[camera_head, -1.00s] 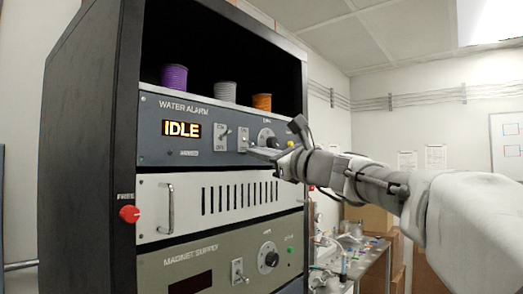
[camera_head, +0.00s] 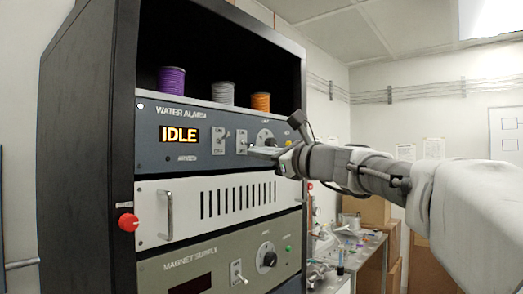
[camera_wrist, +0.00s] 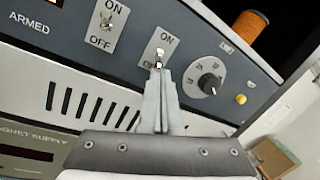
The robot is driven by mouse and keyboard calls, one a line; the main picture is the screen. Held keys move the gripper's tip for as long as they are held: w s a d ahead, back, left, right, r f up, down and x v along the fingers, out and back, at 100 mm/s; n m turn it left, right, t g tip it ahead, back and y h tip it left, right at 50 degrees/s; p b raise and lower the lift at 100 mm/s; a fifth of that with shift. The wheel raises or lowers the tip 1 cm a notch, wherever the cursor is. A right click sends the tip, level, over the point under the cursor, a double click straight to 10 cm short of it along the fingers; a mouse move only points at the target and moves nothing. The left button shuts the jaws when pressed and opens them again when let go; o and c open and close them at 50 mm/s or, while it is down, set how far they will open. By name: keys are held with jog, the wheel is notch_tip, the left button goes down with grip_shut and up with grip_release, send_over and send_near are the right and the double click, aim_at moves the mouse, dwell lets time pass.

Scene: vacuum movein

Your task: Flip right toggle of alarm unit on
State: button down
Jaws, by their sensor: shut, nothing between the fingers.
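The alarm unit (camera_head: 190,112) is a blue-grey panel marked WATER ALARM, with an orange IDLE display (camera_head: 179,134). Its right toggle (camera_wrist: 159,54) is a small metal lever on a white plate marked ON above, with the lower label mostly covered. It also shows in the head view (camera_head: 241,141). The left toggle (camera_wrist: 106,20) stands beside it on its own ON/OFF plate. My gripper (camera_wrist: 158,74) is shut and empty, its fingertips right at the lower part of the right toggle's plate. I cannot tell whether they touch the lever. In the head view my gripper (camera_head: 252,150) reaches in from the right.
A round knob (camera_wrist: 209,84) and a yellow button (camera_wrist: 240,99) sit right of the toggle. Below are a white slotted unit (camera_head: 155,215) with a handle and the magnet supply (camera_head: 215,262). Spools, including an orange one (camera_head: 261,102), stand on the shelf above.

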jog(key=shift+r, duration=0.25)
jog(key=shift+s+d+r+p, duration=0.2)
jog(key=shift+r+p, duration=0.1)
jog(key=shift+r, duration=0.35)
